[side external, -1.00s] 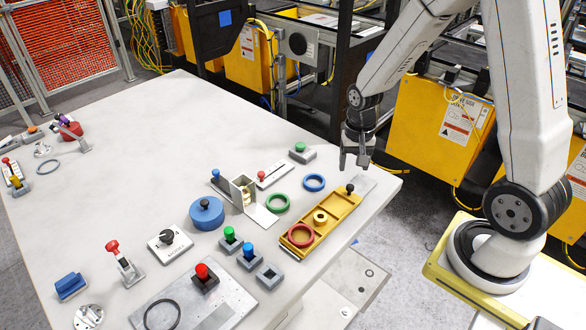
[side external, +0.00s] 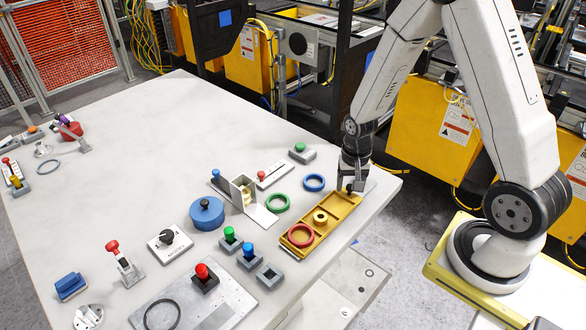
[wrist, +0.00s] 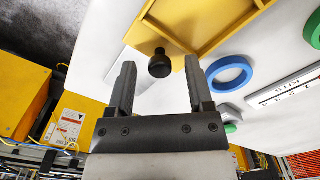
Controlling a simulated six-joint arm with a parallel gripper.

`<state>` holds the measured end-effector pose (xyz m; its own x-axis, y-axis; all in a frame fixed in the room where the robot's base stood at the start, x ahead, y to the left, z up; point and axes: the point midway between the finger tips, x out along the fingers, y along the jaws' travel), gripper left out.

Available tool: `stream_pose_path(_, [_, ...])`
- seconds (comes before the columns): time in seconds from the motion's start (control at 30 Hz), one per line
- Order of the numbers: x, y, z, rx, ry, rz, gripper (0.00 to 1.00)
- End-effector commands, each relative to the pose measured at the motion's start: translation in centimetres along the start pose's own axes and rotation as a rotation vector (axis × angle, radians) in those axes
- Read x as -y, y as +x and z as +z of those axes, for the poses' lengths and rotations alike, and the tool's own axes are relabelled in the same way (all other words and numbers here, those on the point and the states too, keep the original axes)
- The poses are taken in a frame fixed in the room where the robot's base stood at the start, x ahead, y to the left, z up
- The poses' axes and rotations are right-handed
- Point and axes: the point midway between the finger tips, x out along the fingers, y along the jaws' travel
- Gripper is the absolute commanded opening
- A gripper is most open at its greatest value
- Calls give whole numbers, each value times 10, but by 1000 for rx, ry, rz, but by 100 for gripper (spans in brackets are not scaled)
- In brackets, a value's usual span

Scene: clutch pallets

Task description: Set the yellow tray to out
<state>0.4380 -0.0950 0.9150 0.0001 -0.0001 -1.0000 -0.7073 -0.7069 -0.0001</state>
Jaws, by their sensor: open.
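The yellow tray (side external: 325,222) lies near the right edge of the white table, with compartments along its length. A red ring (side external: 300,236) and a small yellow ring (side external: 320,218) sit in it. A black knob (wrist: 160,64) stands on the tray's far end. A grey plate shows under that end. My gripper (side external: 349,188) is low over the knob end of the tray. In the wrist view my gripper (wrist: 159,82) is open, with the knob seen between the fingertips. I cannot tell whether either finger touches it.
A blue ring (side external: 314,183) and a green ring (side external: 277,203) lie left of the tray. The table edge is close on the right.

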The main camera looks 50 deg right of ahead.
Motion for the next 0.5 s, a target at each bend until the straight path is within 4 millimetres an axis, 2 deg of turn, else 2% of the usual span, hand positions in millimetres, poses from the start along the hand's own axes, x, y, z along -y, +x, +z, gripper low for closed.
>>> stream_pose_path(0.13, [0,0,0,0,0,0,67])
stream_pose_path(0.17, [0,0,0,0,0,0,64])
stream_pose_path(0.3, [0,0,0,0,0,0,19])
stream_pose_path(0.37, [0,0,0,0,0,0,0])
stream_pose_path(0.5, [0,0,0,0,0,0,0])
